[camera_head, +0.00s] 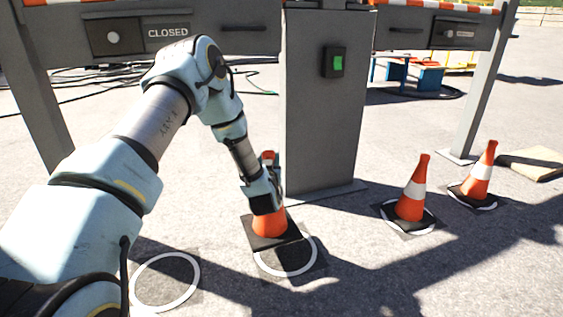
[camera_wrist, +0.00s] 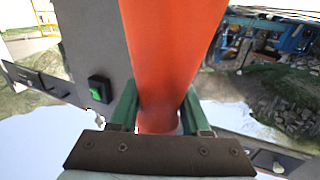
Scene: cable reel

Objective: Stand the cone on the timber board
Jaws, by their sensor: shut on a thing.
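My gripper (camera_head: 264,194) is shut on an orange cone (camera_head: 268,222) with a black square base, which looks upright in the head view. The cone's base overlaps the far part of a white ring on the ground; I cannot tell whether it touches the ground. My gripper and arm hide part of the cone. In the wrist view the orange cone (camera_wrist: 170,50) runs between the green fingers of my gripper (camera_wrist: 158,108). A flat tan slab, which looks like the timber board (camera_head: 535,163), lies on the ground at the far right.
Two orange and white cones, one nearer (camera_head: 411,200) and one farther (camera_head: 480,178), stand on ringed marks between the held cone and the board. A grey post (camera_head: 325,120) with a green button rises behind the held cone. An empty white ring (camera_head: 165,282) lies at front left.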

